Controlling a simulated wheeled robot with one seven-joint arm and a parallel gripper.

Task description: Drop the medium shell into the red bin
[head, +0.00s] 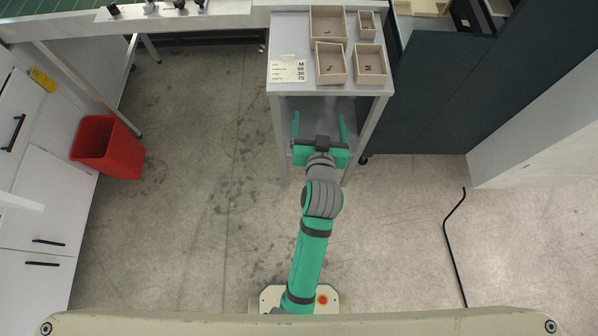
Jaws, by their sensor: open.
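Several open-topped tan box shells of different sizes stand on a grey cart (288,28). The largest-looking shell (327,10) is at the back left, and a small shell (367,15) is at the back right. Two mid-sized shells stand in front, one at left (325,79) and one at right (371,78). Each has a small dark mark inside, too small to read. I cannot tell for sure which is the medium shell. The red bin (108,165) stands on the floor at left. My gripper (319,120) is open and empty, its fingers pointing toward the cart near its front edge.
A white card (287,69) reading "M 60 30 75" lies on the cart's left side. White cabinets (38,205) flank the bin. A dark panel (430,100) stands right of the cart. A black cable (452,245) lies on the right floor. Floor between bin and cart is clear.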

